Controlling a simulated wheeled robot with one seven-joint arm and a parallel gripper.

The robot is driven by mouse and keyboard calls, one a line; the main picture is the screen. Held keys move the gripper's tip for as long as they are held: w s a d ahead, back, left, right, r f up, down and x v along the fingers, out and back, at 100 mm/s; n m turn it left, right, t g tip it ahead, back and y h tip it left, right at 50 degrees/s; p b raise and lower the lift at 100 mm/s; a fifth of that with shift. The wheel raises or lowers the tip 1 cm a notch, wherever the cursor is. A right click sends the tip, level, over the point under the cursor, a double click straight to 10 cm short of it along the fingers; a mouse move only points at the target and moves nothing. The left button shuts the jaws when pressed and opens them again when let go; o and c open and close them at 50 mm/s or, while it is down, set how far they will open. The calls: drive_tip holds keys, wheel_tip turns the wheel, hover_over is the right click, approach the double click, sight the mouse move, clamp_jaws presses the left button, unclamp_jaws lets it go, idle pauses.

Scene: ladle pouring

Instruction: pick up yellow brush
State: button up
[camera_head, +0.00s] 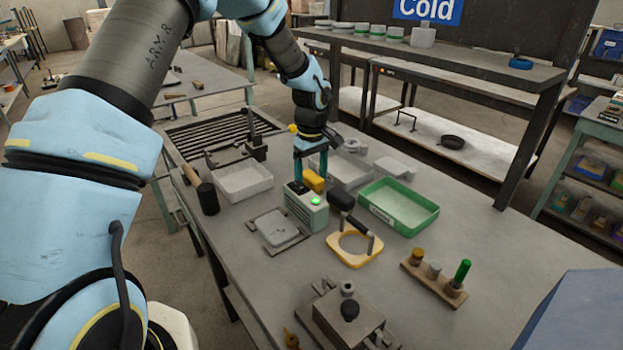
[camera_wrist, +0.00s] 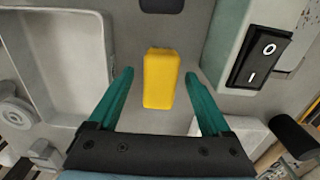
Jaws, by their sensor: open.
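In the wrist view the yellow brush (camera_wrist: 160,80) lies upright in the picture, between the tips of my two teal fingers. My gripper (camera_head: 310,172) points down at it. In the wrist view my gripper (camera_wrist: 158,75) is open, with a gap on each side of the brush. I cannot tell how far the fingertips are above the table.
The box's black switch (camera_wrist: 259,58) is close to my right finger in the wrist view. A grey tray (camera_head: 243,196) stands left, a green tray (camera_head: 410,232) right. A black-headed mallet (camera_head: 208,198), a yellow ring stand (camera_head: 340,258) and a wooden peg block (camera_head: 420,278) are nearby.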

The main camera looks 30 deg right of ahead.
drive_tip(key=shift+f, duration=0.1)
drive_tip(key=shift+c, duration=0.3)
clamp_jaws()
